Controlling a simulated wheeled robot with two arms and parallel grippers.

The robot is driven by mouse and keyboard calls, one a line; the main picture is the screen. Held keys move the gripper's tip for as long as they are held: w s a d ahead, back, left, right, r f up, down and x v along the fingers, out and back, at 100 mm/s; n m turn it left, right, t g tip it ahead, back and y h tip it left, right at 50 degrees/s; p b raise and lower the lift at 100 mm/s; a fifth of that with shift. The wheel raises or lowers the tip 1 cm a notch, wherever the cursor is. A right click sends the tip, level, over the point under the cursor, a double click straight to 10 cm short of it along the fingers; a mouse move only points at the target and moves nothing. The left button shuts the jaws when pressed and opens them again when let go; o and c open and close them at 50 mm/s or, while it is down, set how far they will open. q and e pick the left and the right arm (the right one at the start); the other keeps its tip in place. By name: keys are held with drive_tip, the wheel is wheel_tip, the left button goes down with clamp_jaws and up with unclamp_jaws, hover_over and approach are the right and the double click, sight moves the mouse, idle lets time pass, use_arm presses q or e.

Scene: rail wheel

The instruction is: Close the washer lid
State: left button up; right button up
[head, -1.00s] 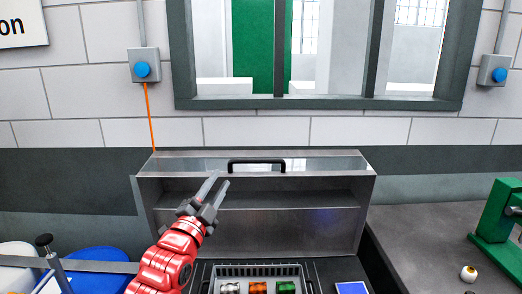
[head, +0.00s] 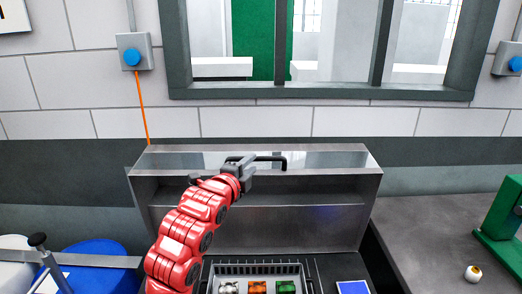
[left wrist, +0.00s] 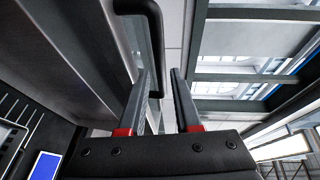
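The washer lid (head: 330,160) stands raised at the top of the grey metal washer, with the open front below it. Its black bar handle (head: 270,158) shows on the lid's upper face. My left gripper (head: 248,165) is at the left end of the handle and covers part of it. In the left wrist view my left gripper (left wrist: 162,85) has its two fingers apart. The handle (left wrist: 155,40) runs down toward the gap between the fingers there; I cannot tell whether they touch it. My right gripper is not in view.
Inside the washer is a basket (head: 232,269) with several small coloured parts. A blue panel (head: 353,287) lies to its right. A green device (head: 503,225) and a small round part (head: 473,273) sit on the right counter. Blue containers (head: 100,260) stand at left.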

sight(261, 165)
use_arm(q)
drive_tip(key=p+x, duration=0.2)
drive_tip(key=x, duration=0.5)
drive_tip(key=shift+w+r+p, duration=0.15)
drive_tip(key=shift+p, duration=0.15)
drive_tip(key=shift+w+d+f, duration=0.2)
drive_tip(key=shift+w, duration=0.15)
clamp_jaws()
idle(0.8)
